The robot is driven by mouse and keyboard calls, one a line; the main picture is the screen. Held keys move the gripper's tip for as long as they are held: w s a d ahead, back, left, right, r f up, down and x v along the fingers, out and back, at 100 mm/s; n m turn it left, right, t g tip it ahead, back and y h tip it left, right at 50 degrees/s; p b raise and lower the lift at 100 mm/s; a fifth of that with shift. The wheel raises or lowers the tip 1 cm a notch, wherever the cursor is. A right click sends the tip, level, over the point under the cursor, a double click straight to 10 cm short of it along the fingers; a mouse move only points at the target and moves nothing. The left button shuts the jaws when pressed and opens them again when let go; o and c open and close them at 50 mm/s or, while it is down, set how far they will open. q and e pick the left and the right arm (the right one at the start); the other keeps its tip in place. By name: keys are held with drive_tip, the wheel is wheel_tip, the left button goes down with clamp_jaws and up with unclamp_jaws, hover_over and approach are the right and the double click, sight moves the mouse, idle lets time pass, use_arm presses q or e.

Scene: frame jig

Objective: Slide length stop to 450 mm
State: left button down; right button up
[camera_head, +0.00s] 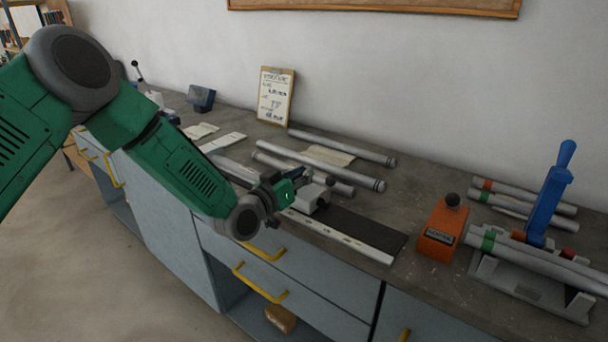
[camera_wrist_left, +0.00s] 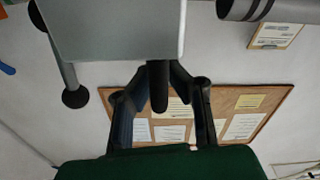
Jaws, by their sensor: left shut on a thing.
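The length stop (camera_head: 313,197) is a pale grey block on the dark rail (camera_head: 368,231), beside the white scale strip (camera_head: 345,240). The scale's numbers are too small to read. My left gripper (camera_head: 283,194) is at the stop's left side and partly hides it. In the left wrist view, a large grey block (camera_wrist_left: 115,28), seemingly the stop, fills the top. A dark rounded peg (camera_wrist_left: 158,95) stands out from it between my left gripper's fingers (camera_wrist_left: 160,80), which are shut on it. My right gripper is not in view.
Grey tubes (camera_head: 310,162) lie behind the rail. A clipboard (camera_head: 275,96) leans against the wall. An orange block with a black knob (camera_head: 443,228) stands right of the rail, then a blue-handled fixture (camera_head: 550,195) with tubes. The rail's right part is clear.

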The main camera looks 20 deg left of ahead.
use_arm(q)
drive_tip(key=shift+a+f, duration=0.3)
drive_tip(key=shift+a, duration=0.1)
drive_tip(key=shift+s+d+f, duration=0.1)
drive_tip(key=shift+s+d, duration=0.05)
drive_tip(key=shift+d, duration=0.1)
drive_tip(key=s+d, duration=0.1)
drive_tip(key=d, duration=0.3)
drive_tip(key=s+d, duration=0.2)
drive_tip(key=d, duration=0.2)
drive_tip(key=s+d, duration=0.1)
drive_tip(key=d, duration=0.3)
drive_tip(key=shift+s+d+b, duration=0.2)
drive_tip(key=shift+s+b, duration=0.1)
drive_tip(key=shift+w+a, duration=0.1)
drive_tip(key=shift+a, duration=0.4)
drive_tip(key=c, duration=1.6)
unclamp_jaws()
drive_tip(key=shift+a, duration=0.1)
drive_tip(key=shift+r, duration=0.2)
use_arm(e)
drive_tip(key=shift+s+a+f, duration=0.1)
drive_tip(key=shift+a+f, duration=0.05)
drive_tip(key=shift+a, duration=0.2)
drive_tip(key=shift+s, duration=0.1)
